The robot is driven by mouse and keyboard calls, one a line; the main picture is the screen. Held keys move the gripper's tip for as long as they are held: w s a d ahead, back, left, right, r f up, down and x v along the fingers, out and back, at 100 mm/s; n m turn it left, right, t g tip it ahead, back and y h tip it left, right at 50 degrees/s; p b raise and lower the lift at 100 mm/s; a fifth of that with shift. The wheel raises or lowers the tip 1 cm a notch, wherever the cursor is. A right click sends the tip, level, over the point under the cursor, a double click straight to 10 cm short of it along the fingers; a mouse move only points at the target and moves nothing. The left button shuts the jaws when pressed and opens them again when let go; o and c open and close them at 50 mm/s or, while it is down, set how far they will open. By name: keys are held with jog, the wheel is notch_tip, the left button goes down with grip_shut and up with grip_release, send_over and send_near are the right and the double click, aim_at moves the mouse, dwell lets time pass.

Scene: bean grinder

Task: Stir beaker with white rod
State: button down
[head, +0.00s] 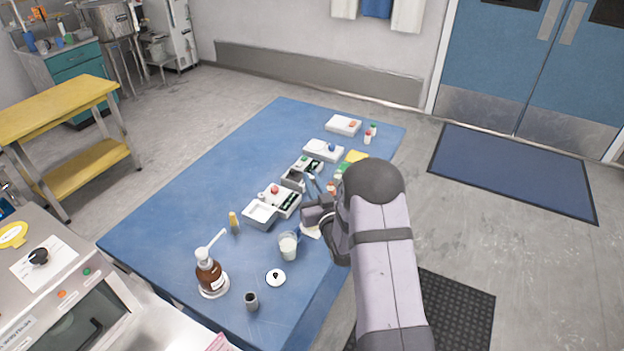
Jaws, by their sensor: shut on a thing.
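A clear glass beaker (288,245) with white contents stands upright near the front of the blue table. My gripper (312,222) is just above and to the right of the beaker, close to it. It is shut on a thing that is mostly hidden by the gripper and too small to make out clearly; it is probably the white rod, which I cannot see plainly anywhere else. I cannot tell whether any of it is inside the beaker.
A brown pump bottle (208,272), a round white lidded thing (276,278) and a small grey cup (252,301) stand in front. A white tray (260,214) and several boxes line the right side. The table's left part (190,195) is clear.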

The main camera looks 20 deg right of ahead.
jog(key=shift+f+b, duration=0.9)
jog(key=shift+f, duration=0.75)
jog(key=shift+f+b, duration=2.6)
jog(key=shift+f, duration=0.1)
jog(key=shift+w+d, duration=0.1)
